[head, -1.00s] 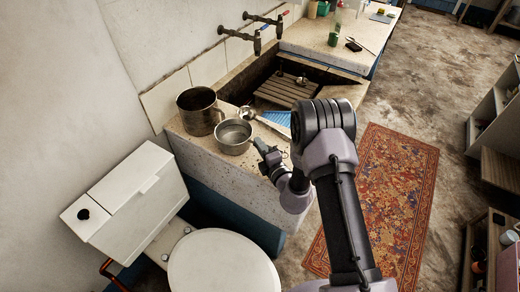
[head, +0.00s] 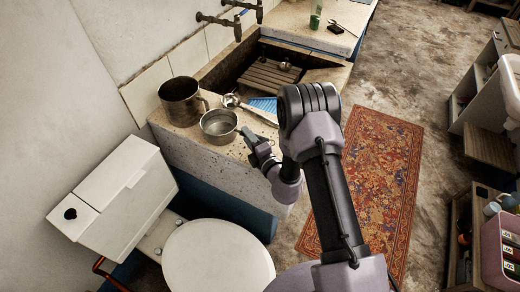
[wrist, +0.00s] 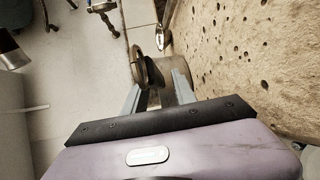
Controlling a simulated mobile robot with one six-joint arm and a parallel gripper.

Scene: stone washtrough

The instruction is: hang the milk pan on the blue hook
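The milk pan (head: 219,126), a small round metal pan, stands upright on the stone ledge (head: 190,140) beside the trough. My gripper (head: 245,133) is low at its right side, with the fingertips close to its rim. In the wrist view the pan (wrist: 179,70) lies straight ahead, beyond the fingers, seen from the side. My gripper (wrist: 158,92) looks open there, with a finger on each side of a dark strip that may be the handle. Contact cannot be told. I cannot make out a blue hook in any view.
A larger brown metal pot (head: 181,101) stands left of the pan. A ladle (head: 232,100) lies close behind it. The trough (head: 235,62) holds a wooden rack (head: 268,78). Taps (head: 220,22) jut from the wall. A toilet (head: 215,260) stands in front; a rug (head: 375,180) lies right.

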